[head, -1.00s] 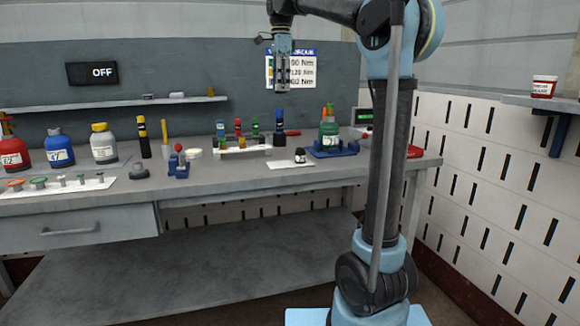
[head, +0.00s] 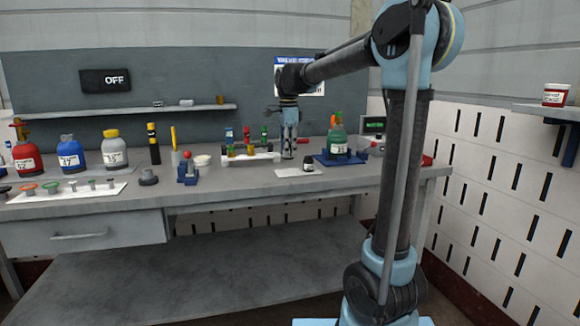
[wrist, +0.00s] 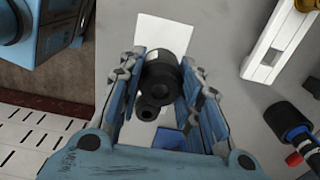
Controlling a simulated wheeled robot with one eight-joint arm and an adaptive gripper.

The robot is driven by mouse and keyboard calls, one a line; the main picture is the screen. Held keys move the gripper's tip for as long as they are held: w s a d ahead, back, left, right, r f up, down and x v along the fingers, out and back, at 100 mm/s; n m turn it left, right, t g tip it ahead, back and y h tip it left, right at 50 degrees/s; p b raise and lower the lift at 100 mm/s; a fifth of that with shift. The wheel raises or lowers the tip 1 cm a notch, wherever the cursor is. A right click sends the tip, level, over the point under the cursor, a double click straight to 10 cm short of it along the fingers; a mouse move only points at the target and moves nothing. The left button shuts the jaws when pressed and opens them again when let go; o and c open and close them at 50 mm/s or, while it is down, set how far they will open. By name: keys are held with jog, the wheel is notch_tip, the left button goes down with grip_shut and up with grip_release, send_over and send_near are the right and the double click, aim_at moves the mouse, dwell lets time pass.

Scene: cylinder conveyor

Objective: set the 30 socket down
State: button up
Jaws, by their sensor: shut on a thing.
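My gripper (head: 289,153) points down low over the bench, just right of the white rack. In the wrist view my gripper (wrist: 163,72) is shut on a black round socket (wrist: 160,86) with a hole in its end; its number cannot be read. A white card (wrist: 165,25) lies below and beyond the socket, partly covered by it. In the head view the card (head: 284,173) is on the bench near my fingertips, with a small black-and-white piece (head: 308,168) at its right. I cannot tell whether the held socket touches anything.
The white rack (head: 233,159) with coloured tools stands close left of my gripper. To the right are a blue tray (head: 340,160) with a green bottle (head: 337,141) and a display box (head: 373,126). The bench (head: 230,183) is clear in front.

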jog(key=shift+f, duration=2.65)
jog(key=o, duration=1.1)
notch_tip(320, 180, up, 12)
jog(key=shift+r, duration=0.1)
